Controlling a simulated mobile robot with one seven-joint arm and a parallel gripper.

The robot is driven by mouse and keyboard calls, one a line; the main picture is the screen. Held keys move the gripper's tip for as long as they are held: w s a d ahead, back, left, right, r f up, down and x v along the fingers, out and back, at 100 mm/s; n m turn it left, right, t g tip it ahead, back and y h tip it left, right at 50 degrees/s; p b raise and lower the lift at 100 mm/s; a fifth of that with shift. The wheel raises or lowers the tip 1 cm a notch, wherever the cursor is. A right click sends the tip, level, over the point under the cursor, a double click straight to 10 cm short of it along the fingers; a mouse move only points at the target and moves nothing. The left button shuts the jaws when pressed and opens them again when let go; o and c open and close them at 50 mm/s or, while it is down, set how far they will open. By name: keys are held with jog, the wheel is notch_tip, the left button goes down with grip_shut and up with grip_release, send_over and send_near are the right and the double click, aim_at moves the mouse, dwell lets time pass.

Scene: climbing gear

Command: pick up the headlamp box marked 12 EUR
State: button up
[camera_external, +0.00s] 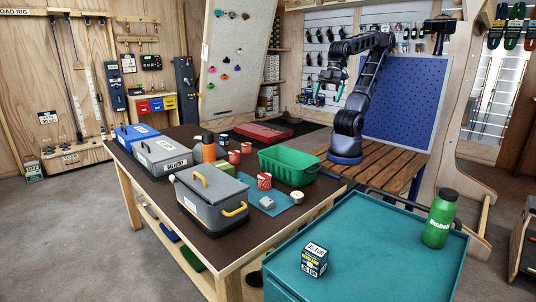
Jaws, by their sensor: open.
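A small dark box with white and yellow panels (314,261) sits on the teal cabinet top (375,240) in the foreground. Its white face carries a price in EUR, but I cannot read the number surely. No other box with a readable 12 EUR mark shows. My gripper (330,92) hangs from the raised dark arm, well above and behind the box, over the far side of the workshop table. Its two fingers are apart with nothing between them.
A green bottle (440,218) stands at the cabinet's right. The brown table (160,197) holds a grey toolbox (207,203), a green bin (288,166), red tins and an orange bottle (208,147). The cabinet top around the box is clear.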

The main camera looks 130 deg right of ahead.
jog(key=c, duration=0.5)
